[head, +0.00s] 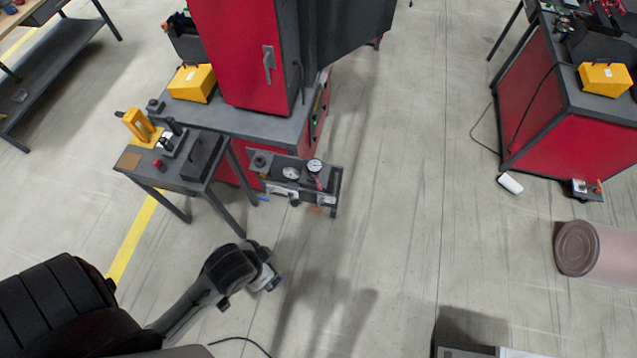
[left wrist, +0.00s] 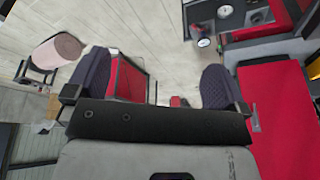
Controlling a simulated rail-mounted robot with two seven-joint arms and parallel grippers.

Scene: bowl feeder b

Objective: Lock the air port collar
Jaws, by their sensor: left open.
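An air unit with round gauges, on a dark bracket (head: 282,163), is mounted at the side of the red machine. One white gauge (head: 314,166) is at its right. A small blue part (head: 263,198) and a small orange part (head: 315,210) show along its lower edge. I cannot make out the air port collar. My left gripper (head: 268,278) is below the unit in the head view, apart from it. In the left wrist view, its two dark fingers stand wide apart, open and empty (left wrist: 155,88). A gauge (left wrist: 203,42) shows at the top there. My right gripper is not in view.
The red machine (head: 240,50) stands behind the air unit. A small dark table (head: 190,165) with a yellow fixture (head: 138,125) is to its left. A second red bench (head: 560,130) and a brown roll (head: 600,255) are at the right. The floor (head: 400,200) between is clear.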

